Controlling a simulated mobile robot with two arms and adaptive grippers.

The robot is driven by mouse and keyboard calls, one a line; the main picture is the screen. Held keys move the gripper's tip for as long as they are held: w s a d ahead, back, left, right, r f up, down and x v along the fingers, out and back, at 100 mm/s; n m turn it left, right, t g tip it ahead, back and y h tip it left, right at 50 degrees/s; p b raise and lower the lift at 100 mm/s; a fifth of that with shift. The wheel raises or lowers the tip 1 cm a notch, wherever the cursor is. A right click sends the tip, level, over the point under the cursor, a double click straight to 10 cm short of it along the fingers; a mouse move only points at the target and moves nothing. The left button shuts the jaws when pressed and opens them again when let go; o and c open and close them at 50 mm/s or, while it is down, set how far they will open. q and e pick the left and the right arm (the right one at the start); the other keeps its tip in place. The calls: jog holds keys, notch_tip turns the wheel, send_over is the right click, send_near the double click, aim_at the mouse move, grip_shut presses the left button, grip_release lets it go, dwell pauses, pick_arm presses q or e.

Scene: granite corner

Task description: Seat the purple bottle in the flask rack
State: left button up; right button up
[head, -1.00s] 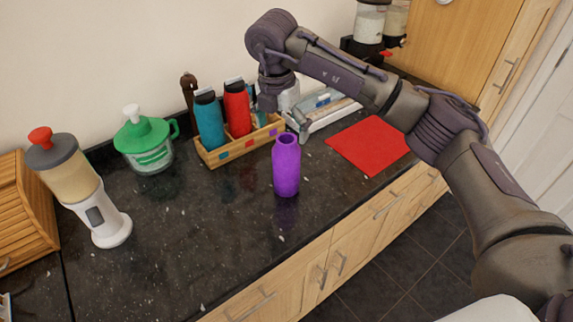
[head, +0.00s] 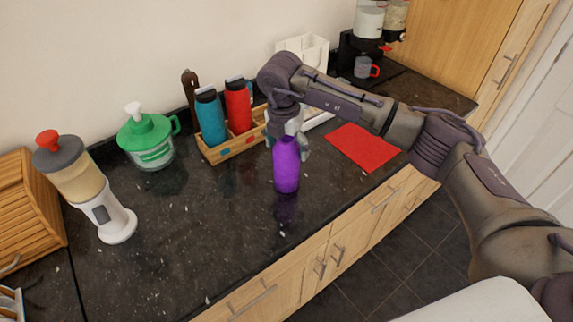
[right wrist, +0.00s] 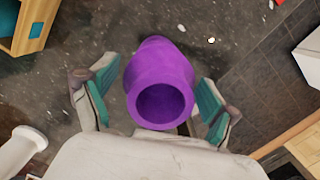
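The purple bottle (head: 286,166) stands upright on the dark counter. It also shows in the right wrist view (right wrist: 158,75), its open mouth towards the camera. My right gripper (head: 288,148) is at the bottle's top; in the right wrist view (right wrist: 152,97) its teal-padded fingers are spread on either side of the bottle, with gaps. The flask rack (head: 224,149) is a wooden tray behind and left of the bottle, holding a teal flask (head: 210,119) and a red flask (head: 238,107). Its right end is partly hidden by my right gripper. My left gripper is not in view.
A red mat (head: 362,147) lies to the right near the counter edge. A green-lidded jar (head: 149,140) and a dispenser (head: 93,190) stand left. A coffee machine (head: 362,45) and a mug (head: 364,67) are at the back right. The front counter is clear.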

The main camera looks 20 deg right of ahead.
jog(key=c, duration=1.3)
jog(key=shift+c, duration=0.4)
jog(key=shift+r, duration=0.15)
